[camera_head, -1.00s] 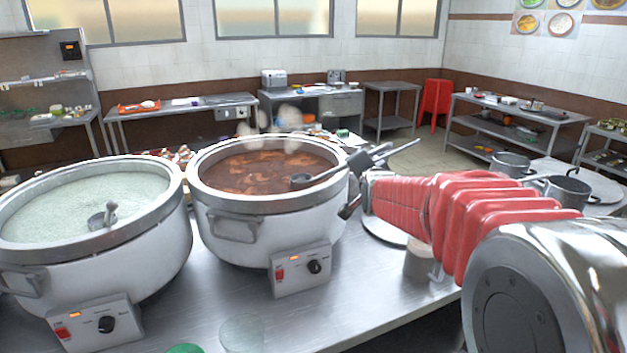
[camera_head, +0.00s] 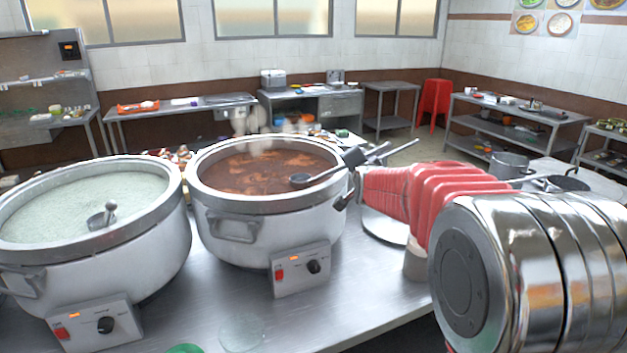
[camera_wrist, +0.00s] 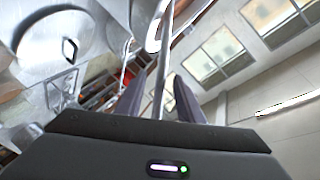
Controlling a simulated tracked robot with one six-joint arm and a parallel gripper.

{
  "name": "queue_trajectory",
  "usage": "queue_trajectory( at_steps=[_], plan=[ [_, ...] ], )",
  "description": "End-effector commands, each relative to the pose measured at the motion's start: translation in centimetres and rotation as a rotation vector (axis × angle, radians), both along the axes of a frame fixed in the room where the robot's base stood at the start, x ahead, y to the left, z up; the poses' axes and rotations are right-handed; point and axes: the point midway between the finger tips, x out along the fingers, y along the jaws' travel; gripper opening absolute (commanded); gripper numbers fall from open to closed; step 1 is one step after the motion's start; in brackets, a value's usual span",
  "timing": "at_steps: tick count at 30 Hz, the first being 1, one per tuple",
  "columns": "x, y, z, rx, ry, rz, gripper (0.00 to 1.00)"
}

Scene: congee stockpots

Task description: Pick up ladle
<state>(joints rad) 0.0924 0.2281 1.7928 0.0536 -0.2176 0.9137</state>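A metal ladle (camera_head: 322,174) rests in the brown stew of the middle pot (camera_head: 232,203), its bowl at the surface and its handle slanting up right over the rim. My gripper (camera_head: 350,178) is at that pot's right rim, close to the handle; its dark fingers partly hide the rim and handle there. In the wrist view my gripper (camera_wrist: 160,92) has its two fingers apart, with the thin ladle handle (camera_wrist: 165,50) running between them and gaps showing on both sides. Contact cannot be made out. A second ladle (camera_head: 103,217) sits in the pale congee of the left pot (camera_head: 130,262).
Both pots stand on a steel table (camera_head: 225,310), each with a control box in front. A round lid (camera_head: 385,228) and a pale cup (camera_head: 415,264) lie right of the middle pot, under my arm. Smaller pots (camera_head: 510,165) stand farther right. The table front is fairly clear.

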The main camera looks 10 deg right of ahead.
Motion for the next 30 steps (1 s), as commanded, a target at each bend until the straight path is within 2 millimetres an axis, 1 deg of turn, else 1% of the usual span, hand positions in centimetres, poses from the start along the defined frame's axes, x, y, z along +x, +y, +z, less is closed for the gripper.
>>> queue_trajectory(
  at_steps=[3,7,24,30],
  plan=[
    [1.3,-0.1,-0.4,-0.001,0.001,0.0,0.34],
    [2.0,-0.2,-0.5,-0.001,0.001,0.0,0.34],
    [2.1,-0.2,-0.5,-0.001,0.0,0.0,0.34],
    [2.1,-0.2,-0.5,-0.001,0.0,0.0,0.21]
  ],
)
